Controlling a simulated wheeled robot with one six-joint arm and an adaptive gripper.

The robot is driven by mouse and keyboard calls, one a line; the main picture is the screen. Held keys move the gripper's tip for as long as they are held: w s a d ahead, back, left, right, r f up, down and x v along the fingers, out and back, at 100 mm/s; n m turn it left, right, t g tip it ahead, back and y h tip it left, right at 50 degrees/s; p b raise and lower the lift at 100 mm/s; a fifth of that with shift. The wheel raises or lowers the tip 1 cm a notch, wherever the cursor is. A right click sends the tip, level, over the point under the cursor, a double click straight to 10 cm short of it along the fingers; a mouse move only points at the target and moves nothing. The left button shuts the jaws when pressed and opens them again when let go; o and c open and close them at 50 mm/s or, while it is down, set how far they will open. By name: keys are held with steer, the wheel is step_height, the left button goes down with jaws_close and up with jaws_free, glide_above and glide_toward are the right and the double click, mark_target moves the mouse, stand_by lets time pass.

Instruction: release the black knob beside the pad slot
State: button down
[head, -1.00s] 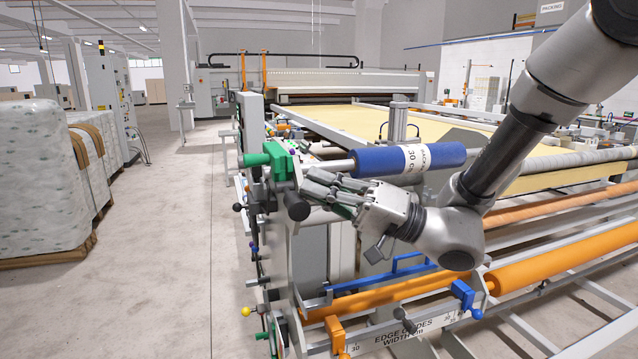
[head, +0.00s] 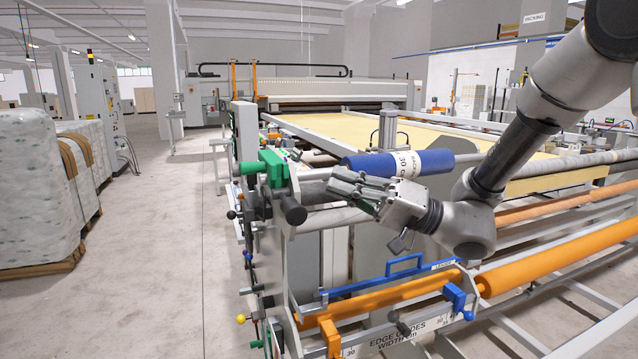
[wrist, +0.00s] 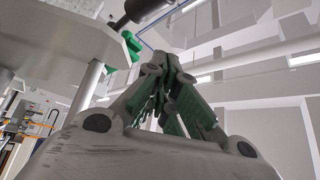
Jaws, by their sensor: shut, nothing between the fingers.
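A black knob (head: 293,211) sticks out below the green clamp block (head: 271,167) at the left end of the machine frame in the head view. A dark cylinder, likely the same knob (wrist: 146,8), shows at the top of the wrist view. My gripper (head: 333,184) is shut and empty, to the right of the knob and apart from it, in front of the blue roll. Its closed fingers (wrist: 163,62) also show in the wrist view, below and right of the dark cylinder. I cannot make out the pad slot clearly.
The blue roll (head: 435,161) with a white label lies just behind my gripper. A blue handle (head: 405,265) and orange rollers (head: 390,297) are below it. Wrapped bales (head: 35,190) stand at the left. The floor (head: 150,260) between is clear.

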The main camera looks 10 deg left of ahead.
steer(key=shift+w+d+f, duration=0.35)
steer(key=shift+d+f, duration=0.1)
steer(key=shift+d, duration=0.15)
steer(key=shift+w+d+f, duration=0.3)
steer(key=shift+d+f, duration=0.15)
steer(key=shift+d, duration=0.2)
steer(key=shift+w+d+f, duration=0.35)
steer(key=shift+d+f, duration=0.1)
steer(key=shift+d, duration=0.15)
steer(key=s+d+f+m+g+h, duration=0.25)
steer(key=s+f+m+h, duration=0.2)
steer(key=f, duration=0.45)
steer(key=s+d+f+m+g+h, duration=0.1)
steer(key=s+d+f+h, duration=0.25)
steer(key=d, duration=0.25)
steer(key=s+d+f+g+h, duration=0.1)
steer(key=s+d+f+h, duration=0.2)
steer(key=s+d+h, duration=0.3)
steer(key=w+d+r+m+t+h, duration=0.15)
steer(key=d+t+h, duration=0.35)
steer(key=d, duration=1.2)
steer(key=s+d+r+t+h, duration=0.2)
steer(key=d+r+t, duration=0.2)
steer(key=d+r, duration=0.3)
steer(key=shift+d+r+t+h, duration=0.35)
steer(key=shift+d+r+h, duration=0.05)
steer(key=shift+r, duration=0.4)
